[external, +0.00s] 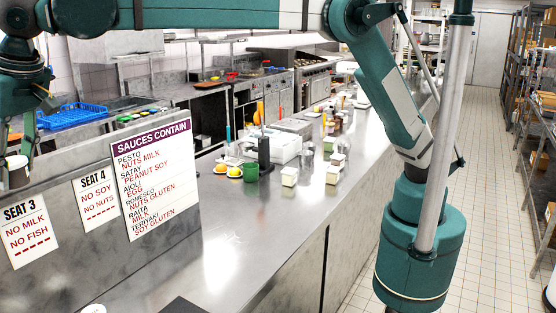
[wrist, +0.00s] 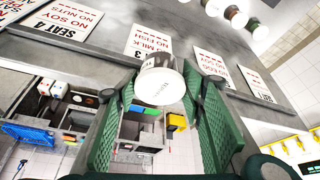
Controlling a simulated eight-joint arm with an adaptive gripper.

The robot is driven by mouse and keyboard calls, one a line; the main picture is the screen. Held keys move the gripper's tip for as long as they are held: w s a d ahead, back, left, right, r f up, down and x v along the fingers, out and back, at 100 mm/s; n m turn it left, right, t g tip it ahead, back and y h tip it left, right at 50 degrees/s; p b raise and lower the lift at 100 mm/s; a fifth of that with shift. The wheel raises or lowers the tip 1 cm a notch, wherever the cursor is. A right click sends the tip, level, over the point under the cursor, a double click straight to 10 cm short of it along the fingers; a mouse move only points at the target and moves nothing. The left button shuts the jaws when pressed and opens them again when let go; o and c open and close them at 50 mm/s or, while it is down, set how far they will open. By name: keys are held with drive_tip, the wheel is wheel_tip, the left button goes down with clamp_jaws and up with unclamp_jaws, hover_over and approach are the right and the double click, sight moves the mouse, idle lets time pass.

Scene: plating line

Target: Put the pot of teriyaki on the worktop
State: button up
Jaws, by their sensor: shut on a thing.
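My gripper (external: 18,148) is at the far left of the external view, pointing down, with a small pot (external: 17,171) between its fingers. In the wrist view my gripper (wrist: 161,88) has green ribbed fingers on either side of this pot (wrist: 170,87), which has a pale round lid and a dark band. The lid's writing is too small to read, so I cannot tell which sauce it is. The grey worktop (external: 205,255) runs along the middle of the external view, well right of the pot.
A sauce sign (external: 155,178) and seat cards, including Seat 4 (external: 97,200) and Seat 3 (external: 27,232), stand at the left. Several pots (wrist: 237,17) line the wrist view's top. Yellow items, a green cup (external: 251,172) and pale blocks (external: 289,176) stand farther along the worktop; its near part is mostly clear.

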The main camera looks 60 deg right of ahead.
drive_tip(key=s+f+b, duration=0.1)
drive_tip(key=s+f, duration=0.2)
drive_tip(key=f, duration=0.3)
drive_tip(key=s+a+f+n+b, duration=0.1)
drive_tip(key=s+f, duration=0.2)
drive_tip(key=f, duration=0.3)
drive_tip(key=s+f+b, duration=0.1)
drive_tip(key=s+f, duration=0.1)
drive_tip(key=f, duration=0.4)
drive_tip(key=w+d+f, duration=0.2)
drive_tip(key=d+f, duration=0.5)
drive_tip(key=d, duration=0.2)
drive_tip(key=w+d+f+b, duration=0.1)
drive_tip(key=w+d+f, duration=0.1)
drive_tip(key=d+f, duration=0.4)
drive_tip(key=d, duration=0.4)
drive_tip(key=shift+f, duration=0.4)
drive_tip(key=shift+f+b, duration=0.4)
drive_tip(key=shift+f, duration=2.75)
drive_tip(key=shift+f, duration=1.85)
